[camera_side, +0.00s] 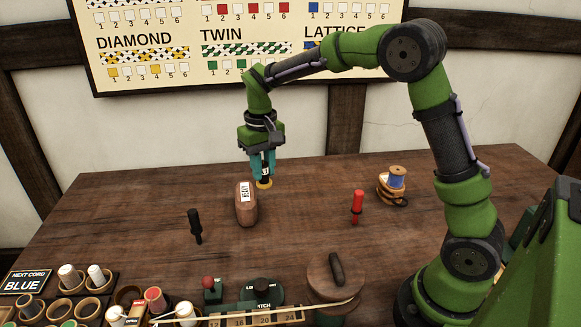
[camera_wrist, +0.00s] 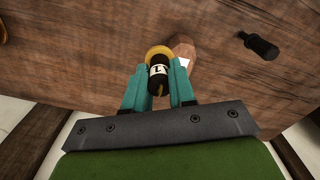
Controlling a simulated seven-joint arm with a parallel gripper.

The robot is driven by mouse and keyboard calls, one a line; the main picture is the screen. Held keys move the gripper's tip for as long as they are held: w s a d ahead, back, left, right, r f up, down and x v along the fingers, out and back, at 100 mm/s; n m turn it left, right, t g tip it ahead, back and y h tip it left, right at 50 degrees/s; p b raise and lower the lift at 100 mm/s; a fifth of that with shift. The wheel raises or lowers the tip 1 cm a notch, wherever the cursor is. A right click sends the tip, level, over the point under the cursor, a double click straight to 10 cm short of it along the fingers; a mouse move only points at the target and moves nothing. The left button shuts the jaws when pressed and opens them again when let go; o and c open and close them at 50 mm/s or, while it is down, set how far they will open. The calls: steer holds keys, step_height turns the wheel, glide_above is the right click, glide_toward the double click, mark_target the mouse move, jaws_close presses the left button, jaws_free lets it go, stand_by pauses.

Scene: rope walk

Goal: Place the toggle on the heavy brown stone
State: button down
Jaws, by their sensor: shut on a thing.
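My gripper (camera_side: 263,168) is shut on a small black toggle (camera_side: 264,182) with a white label and a yellow rounded end pointing down. In the wrist view the toggle (camera_wrist: 158,76) sits between the two teal fingers, its label only partly readable. The heavy brown stone (camera_side: 246,207) stands on the table, with a white label reading HEAVY. In the side view the toggle's lower end is near the stone's top right; I cannot tell whether they touch. In the wrist view the stone (camera_wrist: 183,47) shows just beyond the toggle, partly hidden by it and a finger.
A black peg (camera_side: 195,226) stands left of the stone, and a red peg (camera_side: 357,206) to its right. Bobbins, cups and a ruler (camera_side: 258,319) crowd the front edge. The table behind the stone is clear.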

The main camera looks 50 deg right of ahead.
steer(key=shift+w+d+f, duration=0.1)
steer(key=shift+w+f, duration=0.6)
steer(key=shift+w, duration=0.5)
steer(key=shift+w+a+f, duration=0.1)
steer(key=shift+w+f, duration=0.6)
steer(key=shift+w, duration=0.55)
steer(key=shift+w+d+f, duration=0.1)
steer(key=shift+w+f, duration=0.6)
steer(key=shift+w, duration=0.5)
steer(key=shift+f, duration=0.15)
steer(key=c, duration=0.9)
jaws_free()
steer(key=shift+c, duration=0.2)
